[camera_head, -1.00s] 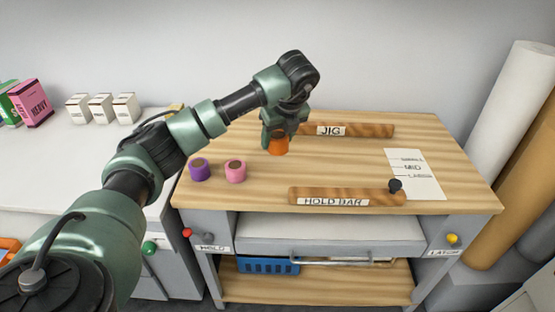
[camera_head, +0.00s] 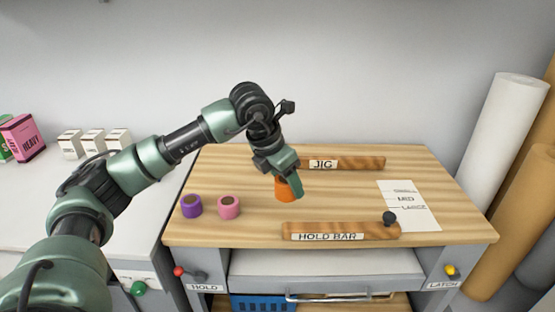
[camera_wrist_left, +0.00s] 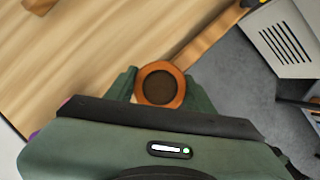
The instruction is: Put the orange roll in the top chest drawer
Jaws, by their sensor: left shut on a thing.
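The orange roll (camera_head: 285,190) is between the fingers of my left gripper (camera_head: 284,182), which is shut on it over the middle of the wooden bench. The left wrist view shows the roll (camera_wrist_left: 160,65) end-on, a ring with a dark core, with a green finger on each side of the gripper (camera_wrist_left: 165,88). I cannot tell how far it is above the wood. A light grey panel with a bar handle (camera_head: 340,297) is under the bench top; I cannot tell whether it is the chest drawer. My right gripper is not in view.
A purple roll (camera_head: 192,206) and a pink roll (camera_head: 228,207) stand left on the bench. The HOLD BAR (camera_head: 350,231) lies near the front edge, the JIG bar (camera_head: 350,163) at the back. A paper sheet (camera_head: 420,215) lies right. Tall rolls (camera_head: 507,130) stand beyond the bench's right end.

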